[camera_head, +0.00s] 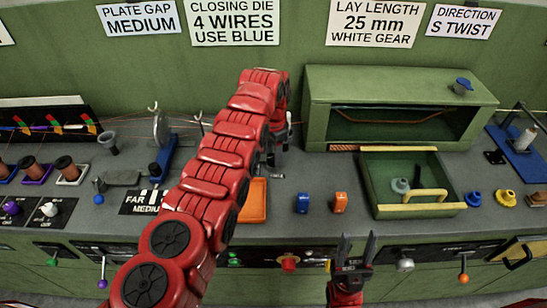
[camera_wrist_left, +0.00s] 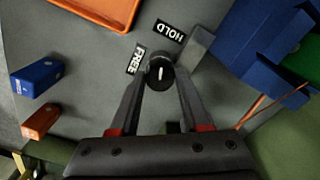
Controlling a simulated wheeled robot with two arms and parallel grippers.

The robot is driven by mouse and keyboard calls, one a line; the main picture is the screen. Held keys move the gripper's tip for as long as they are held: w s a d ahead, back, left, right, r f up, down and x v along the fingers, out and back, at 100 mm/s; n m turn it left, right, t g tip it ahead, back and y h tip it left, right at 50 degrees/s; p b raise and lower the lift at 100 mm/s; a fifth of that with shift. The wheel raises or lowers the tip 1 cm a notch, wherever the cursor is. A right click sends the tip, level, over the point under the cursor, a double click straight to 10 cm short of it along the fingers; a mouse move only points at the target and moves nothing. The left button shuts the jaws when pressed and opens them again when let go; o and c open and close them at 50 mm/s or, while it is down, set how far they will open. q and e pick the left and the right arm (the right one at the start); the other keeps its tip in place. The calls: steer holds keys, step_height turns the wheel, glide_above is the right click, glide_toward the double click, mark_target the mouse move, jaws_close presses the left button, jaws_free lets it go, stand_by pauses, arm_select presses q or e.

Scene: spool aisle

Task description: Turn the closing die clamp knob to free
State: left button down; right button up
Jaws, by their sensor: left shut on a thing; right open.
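The closing die clamp knob (camera_wrist_left: 160,72) is a small dark round knob with a white mark, in the left wrist view. A FREE label (camera_wrist_left: 136,60) and a HOLD label (camera_wrist_left: 170,33) lie on the grey panel beside it. The white mark stands about upright in that view; which label it points to is hard to tell. My left gripper (camera_wrist_left: 160,84) is shut on the knob, a finger on each side. In the head view my red left arm hides the knob, and the left gripper (camera_head: 276,158) shows only partly. My right gripper (camera_head: 356,250) is open and empty at the bench front.
An orange tray (camera_head: 254,203) lies next to my left arm. A blue block (camera_head: 302,203) and an orange block (camera_head: 340,202) stand on the bench. A green bin (camera_head: 390,211) with a yellow handle is to the right. Blue fixture parts (camera_wrist_left: 270,50) stand close beside the knob.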

arm_select(q)
steer(key=n+b, duration=0.1)
steer(key=n, duration=0.1)
steer(key=n+b, duration=0.1)
steer(key=shift+f+n, duration=0.2)
steer(key=shift+n, duration=0.2)
steer(key=n+b, duration=0.2)
steer(key=n, duration=0.1)
steer(key=shift+n, duration=0.3)
steer(key=n, duration=0.1)
steer(key=n+b, duration=0.1)
steer(key=shift+r+n, duration=0.2)
steer(key=shift+n, duration=0.1)
steer(key=shift+a+n, duration=0.1)
steer(key=shift+n, duration=1.8)
steer(key=shift+c, duration=1.9)
jaws_free()
steer(key=shift+r, duration=0.1)
